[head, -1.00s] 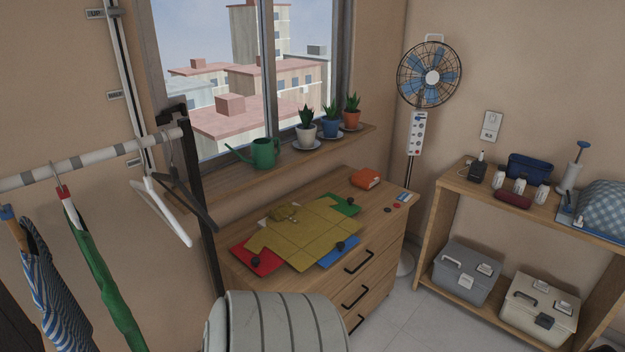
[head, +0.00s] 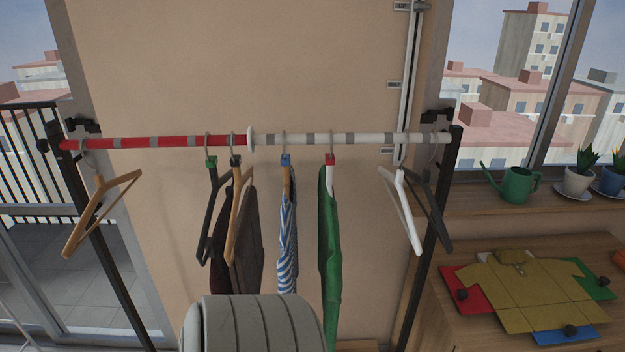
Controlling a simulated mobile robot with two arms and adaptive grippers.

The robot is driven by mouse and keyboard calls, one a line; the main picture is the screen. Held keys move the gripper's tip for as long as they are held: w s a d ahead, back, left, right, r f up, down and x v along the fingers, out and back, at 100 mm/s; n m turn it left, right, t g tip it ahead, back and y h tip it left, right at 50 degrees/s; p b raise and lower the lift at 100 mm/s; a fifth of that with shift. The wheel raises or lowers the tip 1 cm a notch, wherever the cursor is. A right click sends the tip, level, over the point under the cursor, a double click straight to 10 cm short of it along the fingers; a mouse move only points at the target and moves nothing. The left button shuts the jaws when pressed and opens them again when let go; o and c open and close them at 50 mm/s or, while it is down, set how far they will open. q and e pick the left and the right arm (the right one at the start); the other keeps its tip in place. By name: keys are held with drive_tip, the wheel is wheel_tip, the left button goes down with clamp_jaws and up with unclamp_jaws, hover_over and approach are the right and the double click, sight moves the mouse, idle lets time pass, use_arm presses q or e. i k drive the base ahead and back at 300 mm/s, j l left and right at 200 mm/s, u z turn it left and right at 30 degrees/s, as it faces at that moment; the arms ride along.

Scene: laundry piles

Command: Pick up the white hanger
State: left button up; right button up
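The white hanger (head: 403,208) hangs empty near the right end of the rack's rail, on its white-and-grey striped half (head: 365,138). A dark hanger (head: 436,205) hangs just to its right, close beside it, next to the rack's right post. The two partly overlap in the view. Neither of my grippers shows in the head view.
The rail's red half (head: 180,142) holds an empty wooden hanger (head: 97,215) and dark garments. A striped garment (head: 287,245) and a green garment (head: 328,250) hang left of the white hanger.

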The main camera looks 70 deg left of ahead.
sight(397, 181)
drive_tip(key=u, duration=1.7)
